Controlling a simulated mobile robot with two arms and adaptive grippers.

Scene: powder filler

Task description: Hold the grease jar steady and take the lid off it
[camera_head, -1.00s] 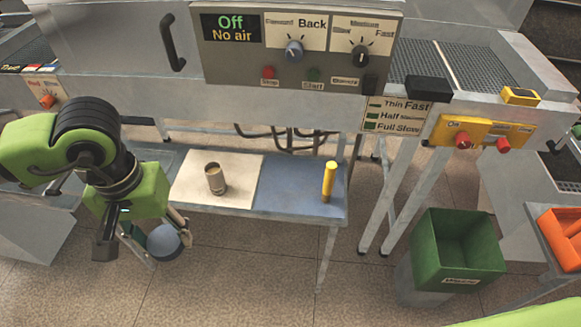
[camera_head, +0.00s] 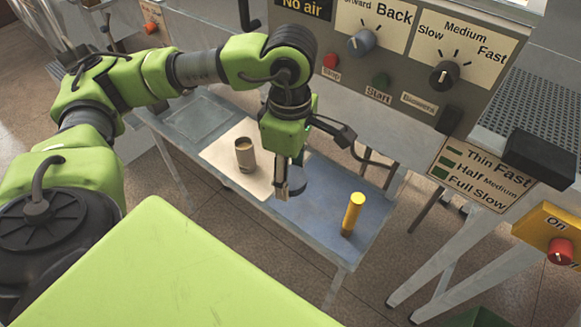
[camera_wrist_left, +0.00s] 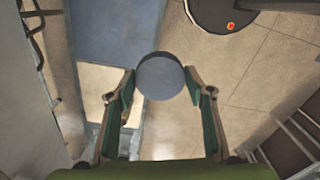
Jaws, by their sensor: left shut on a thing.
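The grease jar (camera_head: 245,156) is a small tan-grey cylinder standing upright on the white mat in the head view. My left gripper (camera_head: 285,187) is just right of the jar, over the bench, and shut on a round blue-grey piece that looks like the lid (camera_wrist_left: 160,77). The wrist view shows this piece between the two fingertips. In the head view the lid is partly hidden by the fingers. The lid is apart from the jar. My right gripper is not in view.
A yellow cylinder (camera_head: 352,214) stands on the blue mat (camera_head: 325,228), right of my left gripper. The white mat (camera_head: 219,151) lies to the left. A control panel (camera_head: 408,50) with knobs and buttons overhangs the bench's back. The speed sign (camera_head: 474,177) hangs at the right.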

